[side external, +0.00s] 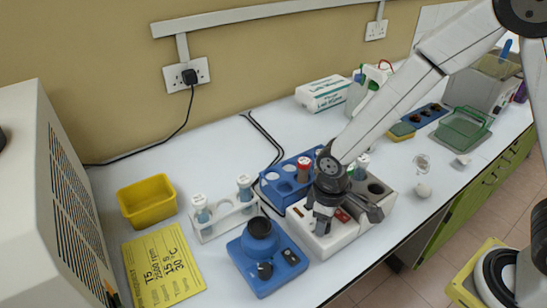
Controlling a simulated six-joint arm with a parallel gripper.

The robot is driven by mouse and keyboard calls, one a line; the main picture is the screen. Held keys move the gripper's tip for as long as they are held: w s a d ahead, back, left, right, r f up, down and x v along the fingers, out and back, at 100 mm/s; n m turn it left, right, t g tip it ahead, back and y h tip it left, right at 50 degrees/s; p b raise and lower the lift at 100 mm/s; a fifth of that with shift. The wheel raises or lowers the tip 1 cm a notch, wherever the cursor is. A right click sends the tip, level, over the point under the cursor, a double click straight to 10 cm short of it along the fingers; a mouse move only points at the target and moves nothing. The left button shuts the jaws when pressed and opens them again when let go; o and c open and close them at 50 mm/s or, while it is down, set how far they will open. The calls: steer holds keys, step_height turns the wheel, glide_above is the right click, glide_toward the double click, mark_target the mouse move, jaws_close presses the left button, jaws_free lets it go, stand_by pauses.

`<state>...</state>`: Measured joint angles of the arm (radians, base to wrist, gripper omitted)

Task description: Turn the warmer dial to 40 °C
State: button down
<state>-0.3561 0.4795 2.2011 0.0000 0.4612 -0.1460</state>
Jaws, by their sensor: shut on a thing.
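The warmer (345,238) is a white block unit with dark round wells on top and small red panels on its front part. It stands at the bench's front edge, right of the blue device. My gripper (321,226) points down onto the front part of the warmer and is shut on the dial there. The dial itself is hidden by the fingers, so its setting cannot be read. The wrist and forearm cover part of the warmer's top.
A blue device (283,276) with a dark round pot stands close to the left. A blue rack (272,190) with a red-capped vial and a white rack (222,224) with vials stand behind. A yellow bin (146,201) and yellow card (163,267) lie farther left.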

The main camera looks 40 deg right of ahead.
steer(key=shift+m, duration=1.1)
steer(key=shift+c, duration=1.1)
jaws_free()
steer(key=shift+r, duration=0.15)
steer(key=shift+r, duration=3.8)
steer(key=shift+d, duration=0.55)
steer(key=s+d+m+t, duration=0.2)
steer(key=s+d+m, duration=0.1)
steer(key=d, duration=0.8)
steer(key=shift+s+m+t, duration=0.3)
steer(key=shift+s, duration=0.55)
